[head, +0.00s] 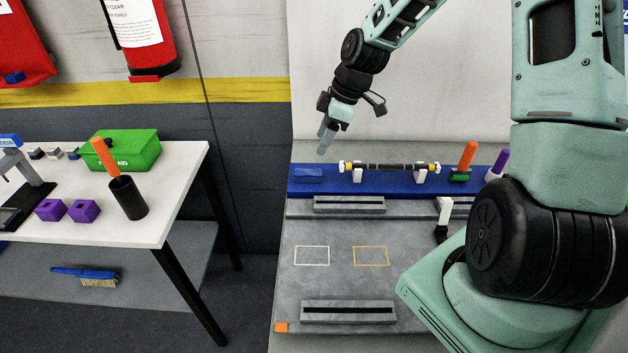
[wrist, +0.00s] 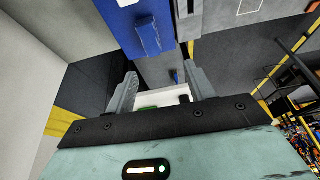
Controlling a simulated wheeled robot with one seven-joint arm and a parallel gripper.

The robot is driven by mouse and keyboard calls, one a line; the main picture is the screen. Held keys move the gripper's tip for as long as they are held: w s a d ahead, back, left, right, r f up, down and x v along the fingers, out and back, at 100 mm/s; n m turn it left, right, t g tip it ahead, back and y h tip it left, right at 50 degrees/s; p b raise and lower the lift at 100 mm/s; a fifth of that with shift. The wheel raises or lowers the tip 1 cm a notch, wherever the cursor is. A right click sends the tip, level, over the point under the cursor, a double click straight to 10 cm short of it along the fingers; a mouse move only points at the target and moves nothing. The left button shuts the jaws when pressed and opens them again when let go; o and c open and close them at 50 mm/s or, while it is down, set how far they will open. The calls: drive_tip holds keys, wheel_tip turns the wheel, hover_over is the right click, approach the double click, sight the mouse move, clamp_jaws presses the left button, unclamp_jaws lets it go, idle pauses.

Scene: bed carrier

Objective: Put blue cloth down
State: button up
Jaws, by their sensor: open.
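The blue cloth (head: 308,175) is a small, flat, folded blue piece. It lies at the left end of the blue strip (head: 333,187) along the back of the grey bench. In the wrist view the cloth (wrist: 148,36) lies on the blue strip, beyond the fingertips. My gripper (head: 325,143) is above the cloth and slightly to its right in the head view, apart from it. In the wrist view my gripper (wrist: 160,75) is open, with nothing between its fingers.
A rod on white supports (head: 390,167) stands right of the cloth, then an orange-handled tool (head: 467,156). The grey bench (head: 340,278) has bare room around white and yellow outlines. A white table (head: 170,190) with a green box (head: 122,150) stands left, across a gap.

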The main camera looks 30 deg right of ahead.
drive_tip(key=s+a+r+g, duration=0.25)
drive_tip(key=s+a, duration=0.35)
drive_tip(key=a, duration=0.6)
drive_tip(key=s+a+r+m+h, duration=0.1)
drive_tip(key=s+a+r, duration=0.1)
drive_tip(key=s, duration=0.5)
drive_tip(key=s+a+r+m+h, duration=0.1)
drive_tip(key=s+a, duration=0.4)
drive_tip(key=s, duration=0.2)
drive_tip(key=s+a+r+m+h, duration=0.1)
drive_tip(key=s+a, duration=0.3)
drive_tip(key=s, duration=0.4)
drive_tip(key=shift+r, duration=0.85)
drive_tip(key=shift+s, duration=0.1)
